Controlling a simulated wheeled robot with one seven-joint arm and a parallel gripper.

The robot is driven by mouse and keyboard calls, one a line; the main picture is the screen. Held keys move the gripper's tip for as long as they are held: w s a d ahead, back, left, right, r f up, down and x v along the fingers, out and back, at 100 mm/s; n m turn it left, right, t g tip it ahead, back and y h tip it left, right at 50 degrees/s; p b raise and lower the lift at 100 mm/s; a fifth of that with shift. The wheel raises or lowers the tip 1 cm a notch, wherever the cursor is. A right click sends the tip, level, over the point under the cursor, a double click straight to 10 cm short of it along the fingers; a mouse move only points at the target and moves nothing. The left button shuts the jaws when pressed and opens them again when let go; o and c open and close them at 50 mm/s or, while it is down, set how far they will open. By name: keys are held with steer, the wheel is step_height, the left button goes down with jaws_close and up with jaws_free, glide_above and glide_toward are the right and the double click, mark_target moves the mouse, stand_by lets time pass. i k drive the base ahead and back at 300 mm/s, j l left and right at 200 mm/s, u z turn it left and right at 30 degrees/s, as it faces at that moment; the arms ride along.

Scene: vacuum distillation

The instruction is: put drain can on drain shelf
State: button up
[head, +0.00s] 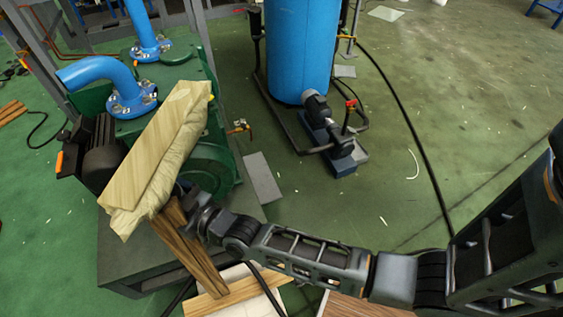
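My arm reaches in from the right, and my gripper (194,211) is at its end beside the green pump. Its fingertips are mostly hidden by a pale bundle and brown boards, so I cannot tell whether it is open or shut. The pale bundle (160,160) has a wood-grained face and a crumpled side, and it covers part of the pump in this view. I cannot tell if my gripper touches it. No drain can is clearly recognisable. A flat grey plate (262,178) lies below a brass valve (239,127); I cannot tell whether it is the drain shelf.
The green pump (212,166) with blue pipes (98,72) stands on a dark base (140,265). A blue tank (301,45) and a small motor pump (325,125) stand behind. A black hose (408,118) crosses the floor. Wooden boards (235,293) lie at the front. The right floor is mostly open.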

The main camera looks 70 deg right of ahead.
mark_target(255, 162)
steer(key=i+l+z, duration=0.1)
steer(key=z, duration=0.55)
steer(key=i+z, duration=0.45)
steer(key=i, duration=0.35)
